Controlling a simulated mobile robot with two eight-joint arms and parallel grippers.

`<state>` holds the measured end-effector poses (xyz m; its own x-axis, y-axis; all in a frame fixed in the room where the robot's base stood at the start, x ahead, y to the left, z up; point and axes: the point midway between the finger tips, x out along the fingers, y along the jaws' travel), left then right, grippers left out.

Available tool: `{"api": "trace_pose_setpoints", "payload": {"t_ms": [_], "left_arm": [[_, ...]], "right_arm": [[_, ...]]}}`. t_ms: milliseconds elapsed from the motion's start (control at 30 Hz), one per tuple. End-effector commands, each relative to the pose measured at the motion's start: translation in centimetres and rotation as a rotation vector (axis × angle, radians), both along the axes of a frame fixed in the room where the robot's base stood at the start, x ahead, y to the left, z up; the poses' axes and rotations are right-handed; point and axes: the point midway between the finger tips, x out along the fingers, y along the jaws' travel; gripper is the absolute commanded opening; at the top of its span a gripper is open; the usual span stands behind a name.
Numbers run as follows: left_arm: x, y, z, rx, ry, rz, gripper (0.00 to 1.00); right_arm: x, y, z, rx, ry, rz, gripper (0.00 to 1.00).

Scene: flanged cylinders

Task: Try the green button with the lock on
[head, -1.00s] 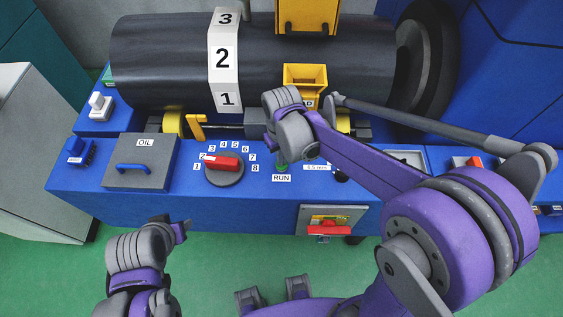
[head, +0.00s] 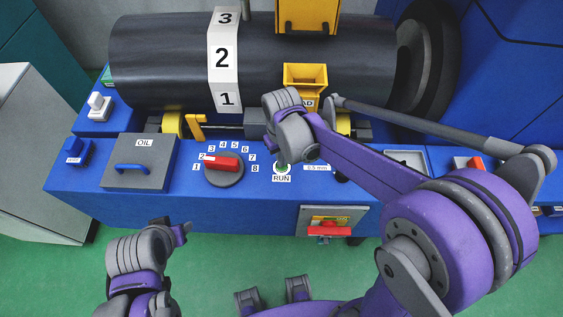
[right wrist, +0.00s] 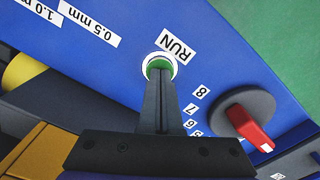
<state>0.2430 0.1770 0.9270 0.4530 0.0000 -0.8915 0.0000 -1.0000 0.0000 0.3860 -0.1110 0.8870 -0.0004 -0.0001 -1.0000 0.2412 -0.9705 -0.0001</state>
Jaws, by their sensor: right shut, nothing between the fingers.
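The green button (head: 282,168) marked RUN is on the blue front panel. A bright white ring surrounds it, clearest on the button in the right wrist view (right wrist: 160,65). My right gripper (right wrist: 160,82) is shut and empty. Its fingertips overlap the button's near edge and appear to touch it. In the head view my right wrist hides most of the fingers. A red handle (head: 329,230) sits on a small framed panel low on the machine's front; I cannot tell whether it is the lock. My left gripper (head: 182,231) is low at left, away from the panel, its jaws unclear.
A red selector knob (head: 222,164) with numbers around it is left of the button. Further left is the OIL lid (head: 140,178) with a blue handle. The black roller (head: 160,62) lies behind, with a yellow hopper (head: 305,76).

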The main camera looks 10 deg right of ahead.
Motion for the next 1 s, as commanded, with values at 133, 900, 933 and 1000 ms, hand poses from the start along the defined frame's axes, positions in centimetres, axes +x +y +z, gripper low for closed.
{"api": "trace_pose_setpoints", "payload": {"t_ms": [133, 900, 933, 1000], "left_arm": [[0.3, 0.0, 0.9, 0.000, -0.005, 0.000, 0.50], [1.5, 0.0, 4.0, 0.000, -0.028, 0.000, 0.50], [1.5, 0.0, 3.9, 0.000, -0.028, 0.000, 0.50], [1.4, 0.0, 3.9, 0.000, -0.027, 0.000, 0.50]], "right_arm": [[0.1, 0.0, 1.1, 0.000, -0.001, 0.000, 0.00], [0.0, 0.0, 5.4, 0.000, 0.000, 0.000, 0.00], [0.0, 0.0, 5.4, 0.000, 0.000, 0.000, 0.00], [0.0, 0.0, 5.4, 0.000, 0.000, 0.000, 0.00]]}}
